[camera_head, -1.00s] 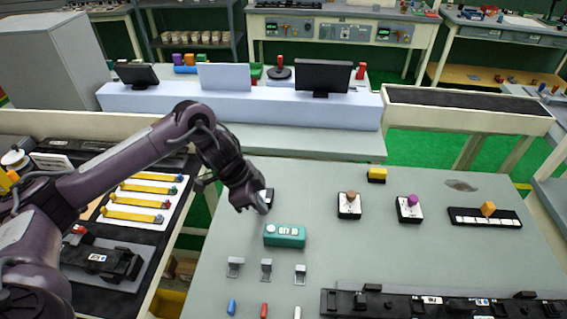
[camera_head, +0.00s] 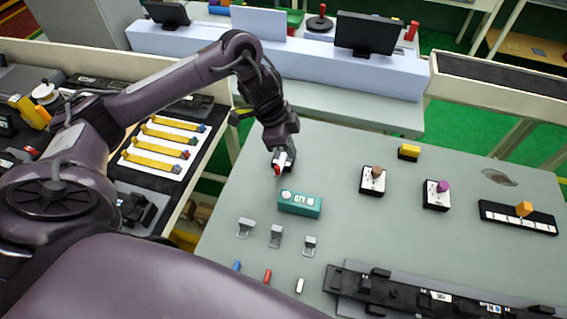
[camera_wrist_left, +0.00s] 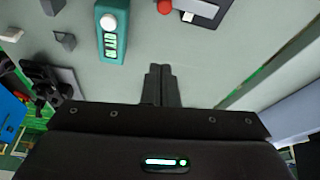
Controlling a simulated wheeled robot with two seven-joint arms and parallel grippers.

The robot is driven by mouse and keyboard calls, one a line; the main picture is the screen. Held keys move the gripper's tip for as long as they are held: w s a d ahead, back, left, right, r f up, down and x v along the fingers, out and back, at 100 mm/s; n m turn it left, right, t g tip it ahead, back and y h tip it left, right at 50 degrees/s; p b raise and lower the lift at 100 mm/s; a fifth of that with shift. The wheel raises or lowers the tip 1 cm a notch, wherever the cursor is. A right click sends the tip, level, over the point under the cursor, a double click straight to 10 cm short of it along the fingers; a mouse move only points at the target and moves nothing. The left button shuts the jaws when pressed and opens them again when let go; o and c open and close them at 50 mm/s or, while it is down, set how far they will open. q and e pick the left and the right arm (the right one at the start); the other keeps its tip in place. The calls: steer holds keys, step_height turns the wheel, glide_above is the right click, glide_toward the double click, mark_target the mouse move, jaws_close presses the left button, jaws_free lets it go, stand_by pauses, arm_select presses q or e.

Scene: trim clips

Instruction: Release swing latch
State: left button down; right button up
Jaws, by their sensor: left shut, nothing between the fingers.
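A small device with a red knob (camera_head: 277,169) and a pale part sits on the grey table behind the teal box; it may be the swing latch, partly hidden by my gripper. In the left wrist view its red knob (camera_wrist_left: 164,6) and grey-and-black body (camera_wrist_left: 203,11) show at the top edge, cut off. My left gripper (camera_head: 283,150) is above or beside this device in the head view; contact cannot be told there. In the wrist view its fingers (camera_wrist_left: 160,72) are together and empty, apart from the knob in the picture. My right gripper is out of view.
The teal box (camera_head: 300,203) with a display stands close in front. Three grey clips (camera_head: 276,235) and small coloured pegs (camera_head: 267,276) lie nearer. Switch boxes (camera_head: 372,180) stand to the right. A black rail (camera_head: 410,291) lies at the front. The table between is clear.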

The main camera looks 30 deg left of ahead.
mark_target(281, 161)
arm_select(q)
steer(key=b+x, duration=0.1)
steer(key=x, duration=0.7)
steer(key=shift+s+d+r, duration=0.1)
steer(key=a, duration=0.1)
steer(key=s+a+p, duration=0.1)
steer(key=a, duration=0.1)
steer(key=shift+s+a+r, duration=0.1)
steer(key=shift+a+r, duration=0.05)
steer(key=shift+r, duration=0.05)
steer(key=shift+s+a+p, duration=0.2)
steer(key=shift+a+p, duration=0.1)
steer(key=shift+a, duration=0.05)
steer(key=shift+w+d, duration=0.1)
